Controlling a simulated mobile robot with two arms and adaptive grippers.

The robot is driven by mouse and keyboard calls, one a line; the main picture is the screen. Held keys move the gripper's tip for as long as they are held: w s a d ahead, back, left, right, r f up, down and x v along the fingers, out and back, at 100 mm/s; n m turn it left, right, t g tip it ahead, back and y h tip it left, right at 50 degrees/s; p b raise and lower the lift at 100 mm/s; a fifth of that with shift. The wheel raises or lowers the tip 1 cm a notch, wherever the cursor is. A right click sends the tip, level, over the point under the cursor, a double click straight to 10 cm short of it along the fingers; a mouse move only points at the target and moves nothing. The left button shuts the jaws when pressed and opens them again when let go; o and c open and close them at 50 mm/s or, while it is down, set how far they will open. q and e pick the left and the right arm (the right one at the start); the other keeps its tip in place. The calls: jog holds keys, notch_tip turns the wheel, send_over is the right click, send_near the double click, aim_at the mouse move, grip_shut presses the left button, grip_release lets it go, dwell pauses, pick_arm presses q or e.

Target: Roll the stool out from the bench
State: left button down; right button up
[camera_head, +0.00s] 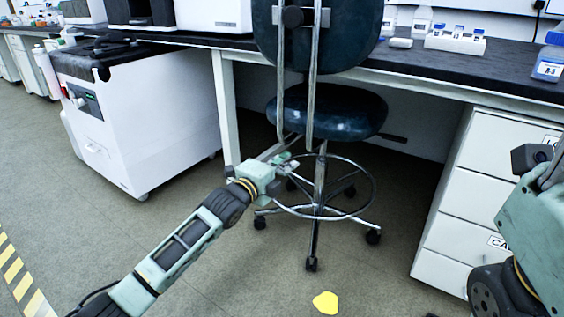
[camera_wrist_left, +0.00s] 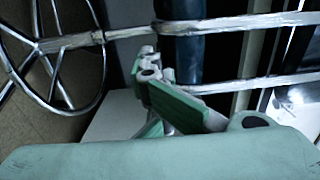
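The stool (camera_head: 335,112) has a dark round seat, a dark backrest on two metal bars, a chrome foot ring and a base on casters. It stands at the bench's knee space, its seat partly under the bench edge and its backrest on the near side. My left gripper (camera_head: 287,161) is at the lower end of the backrest bars, below seat height. In the left wrist view its fingers (camera_wrist_left: 158,75) are close to the metal bars (camera_wrist_left: 235,22). Whether they are closed on a bar cannot be told. My right arm shows at the right edge, its fingertips out of view.
The bench (camera_head: 470,68) runs across the back. A white wheeled cabinet (camera_head: 135,120) stands left of the stool and white drawers (camera_head: 480,185) stand right. A yellow patch (camera_head: 326,302) lies on the floor in front. The floor on the near side is otherwise clear.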

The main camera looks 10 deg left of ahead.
pick_arm(q)
jog(key=c, duration=2.5)
grip_release()
jog(key=o, duration=0.9)
